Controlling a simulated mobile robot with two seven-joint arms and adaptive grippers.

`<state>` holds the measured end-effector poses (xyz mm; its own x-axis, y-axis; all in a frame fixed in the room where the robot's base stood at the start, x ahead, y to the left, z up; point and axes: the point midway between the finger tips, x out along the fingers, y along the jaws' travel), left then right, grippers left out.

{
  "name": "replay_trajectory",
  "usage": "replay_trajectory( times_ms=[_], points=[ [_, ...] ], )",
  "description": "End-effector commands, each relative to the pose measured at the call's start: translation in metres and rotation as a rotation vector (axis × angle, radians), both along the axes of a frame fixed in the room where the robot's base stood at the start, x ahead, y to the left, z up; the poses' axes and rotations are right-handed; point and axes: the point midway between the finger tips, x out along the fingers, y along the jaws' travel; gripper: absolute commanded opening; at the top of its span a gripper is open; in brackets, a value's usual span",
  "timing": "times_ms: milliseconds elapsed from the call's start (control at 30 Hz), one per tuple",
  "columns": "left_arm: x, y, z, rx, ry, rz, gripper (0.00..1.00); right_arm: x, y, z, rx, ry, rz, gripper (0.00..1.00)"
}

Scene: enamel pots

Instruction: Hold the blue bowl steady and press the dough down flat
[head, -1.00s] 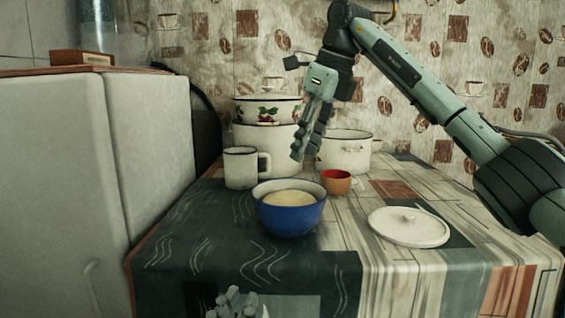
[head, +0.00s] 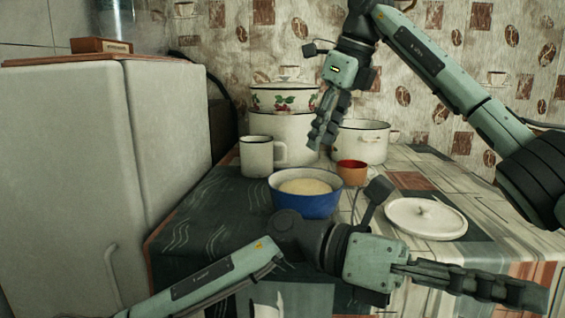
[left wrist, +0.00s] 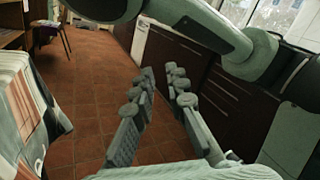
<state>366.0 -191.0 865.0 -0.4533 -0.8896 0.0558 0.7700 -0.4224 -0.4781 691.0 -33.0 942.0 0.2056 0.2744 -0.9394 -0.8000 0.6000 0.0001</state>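The blue bowl (head: 312,206) stands upright on the table with pale, domed dough (head: 304,186) inside it. My left forearm and wrist cover part of its lower front in the head view. My left gripper (head: 538,294) lies low at the table's front right, pointing right, well away from the bowl. In the left wrist view its fingers (left wrist: 161,74) are apart with nothing between them, above the tiled floor. My right gripper (head: 316,142) hangs pointing down, above and behind the bowl and clear of the dough. Its fingers overlap, so I cannot tell its opening.
A white mug (head: 257,157) stands behind the bowl at left, a red-brown cup (head: 352,175) behind it at right. White pots (head: 361,145) stand at the back. A fridge (head: 70,170) borders the table's left.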

Motion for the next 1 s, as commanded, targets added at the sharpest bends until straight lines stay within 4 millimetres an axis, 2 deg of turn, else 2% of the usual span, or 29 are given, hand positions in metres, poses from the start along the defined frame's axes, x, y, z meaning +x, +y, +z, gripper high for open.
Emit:
replay_trajectory(
  times_ms=[33,167,267,367,500,633,800,900,1000],
  points=[
    [0.010,0.000,-0.011,0.073,-0.126,-0.010,0.14,0.000,0.000,0.000,0.000,0.000,0.000,0.34],
    [0.043,0.012,-0.043,0.264,-0.419,-0.041,0.14,0.000,0.000,0.000,0.000,0.000,0.000,0.34],
    [0.082,0.034,-0.058,0.428,-0.629,-0.060,0.14,0.000,0.000,0.000,0.000,0.000,0.000,0.34],
    [0.127,0.067,-0.060,0.605,-0.819,-0.070,0.14,0.000,0.000,0.000,0.000,0.000,0.000,0.34],
    [0.186,0.122,-0.042,0.847,-1.021,-0.072,0.14,0.000,0.000,0.000,0.000,0.000,0.000,0.34],
    [0.225,0.170,-0.012,1.033,-1.136,-0.063,0.14,0.000,0.000,0.000,0.000,0.000,0.000,0.34],
    [0.251,0.214,0.021,1.195,-1.210,-0.047,0.14,0.000,0.000,0.000,0.000,0.000,0.000,0.34],
    [0.258,0.228,0.032,1.245,-1.227,-0.041,0.14,0.000,0.000,0.000,0.000,0.000,0.000,0.34],
    [0.261,0.234,0.034,1.268,-1.234,-0.040,0.14,0.000,0.000,0.000,0.000,0.000,0.000,0.34]
  ],
)
